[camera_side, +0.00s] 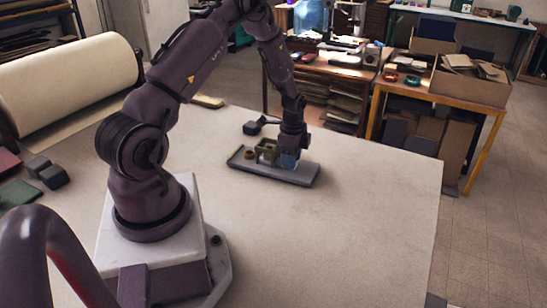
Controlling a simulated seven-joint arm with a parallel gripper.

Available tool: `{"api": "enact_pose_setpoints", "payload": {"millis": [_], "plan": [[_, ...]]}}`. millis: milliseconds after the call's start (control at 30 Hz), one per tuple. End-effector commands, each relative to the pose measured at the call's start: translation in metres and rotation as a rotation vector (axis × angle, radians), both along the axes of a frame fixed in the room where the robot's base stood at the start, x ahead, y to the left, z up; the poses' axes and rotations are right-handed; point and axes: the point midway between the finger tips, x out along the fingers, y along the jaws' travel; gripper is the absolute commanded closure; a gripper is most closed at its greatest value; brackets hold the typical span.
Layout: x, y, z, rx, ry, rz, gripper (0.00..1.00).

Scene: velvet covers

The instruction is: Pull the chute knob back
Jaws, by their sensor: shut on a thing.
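A low grey tray-like base (310,174) lies on the pale table, with a small fixture on it. The fixture has an olive-tan block (265,147) and a small brown round piece (249,154) to its left. A small blue-grey piece (289,160) is at the right of the block. My gripper (287,152) points down over the right part of the fixture. It is shut on a small part there, apparently the chute knob. The knob itself is hidden by the fingers and too small to make out.
A dark piece (254,127) lies just behind the base. A large cream roll (70,80) and dark blocks (46,172) are at the left. The table (370,220) is clear to the right and front. Desks with boxes stand beyond its far edge.

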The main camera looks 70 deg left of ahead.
Motion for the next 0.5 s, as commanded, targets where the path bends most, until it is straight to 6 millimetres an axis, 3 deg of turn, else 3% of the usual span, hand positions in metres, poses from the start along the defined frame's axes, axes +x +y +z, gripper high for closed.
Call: {"api": "enact_pose_setpoints", "payload": {"millis": [500], "plan": [[0.022,-0.017,0.001,0.0,-0.003,-0.003,0.79]]}}
